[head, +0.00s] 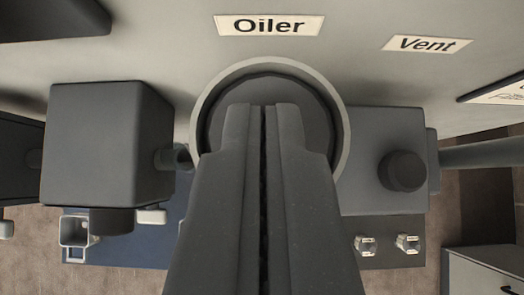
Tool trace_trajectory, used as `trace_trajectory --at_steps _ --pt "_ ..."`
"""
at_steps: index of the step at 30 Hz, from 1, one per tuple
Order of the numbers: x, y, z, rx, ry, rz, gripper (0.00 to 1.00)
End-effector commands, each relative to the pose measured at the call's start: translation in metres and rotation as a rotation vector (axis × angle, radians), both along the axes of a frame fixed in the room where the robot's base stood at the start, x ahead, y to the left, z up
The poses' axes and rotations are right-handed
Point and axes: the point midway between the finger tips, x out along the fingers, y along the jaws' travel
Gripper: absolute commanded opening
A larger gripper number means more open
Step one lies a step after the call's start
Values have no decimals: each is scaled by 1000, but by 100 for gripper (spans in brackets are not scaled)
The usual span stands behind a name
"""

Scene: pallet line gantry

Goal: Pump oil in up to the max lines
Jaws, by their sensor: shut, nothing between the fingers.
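The label "Oiler" (269,25) is on the grey panel at the top centre. Below it is a round fitting with a pale ring (340,115) and a dark disc inside. My gripper (263,110) is shut and empty, its fingertips in front of the disc. I cannot tell whether they touch it. My fingers hide the lower part of the fitting. No max line shows, and no oil level can be made out.
A dark grey block (105,140) stands close on the left. On the right is a grey box (375,140) with a black knob (403,171), below a "Vent" label (427,44). Small pale fittings (407,243) sit lower right. A grey cabinet (480,275) stands at bottom right.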

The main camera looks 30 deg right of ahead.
Motion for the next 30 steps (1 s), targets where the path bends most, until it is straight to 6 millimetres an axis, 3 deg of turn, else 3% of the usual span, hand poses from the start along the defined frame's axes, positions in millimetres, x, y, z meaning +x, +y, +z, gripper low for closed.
trace_trajectory --at_steps 17,20,25,30 --pt "0 0 -5 11 18 0 0" --pt "1 1 7 9 15 1 0" --pt "1 2 44 2 3 1 0" --pt "-24 15 66 -1 -2 0 0"
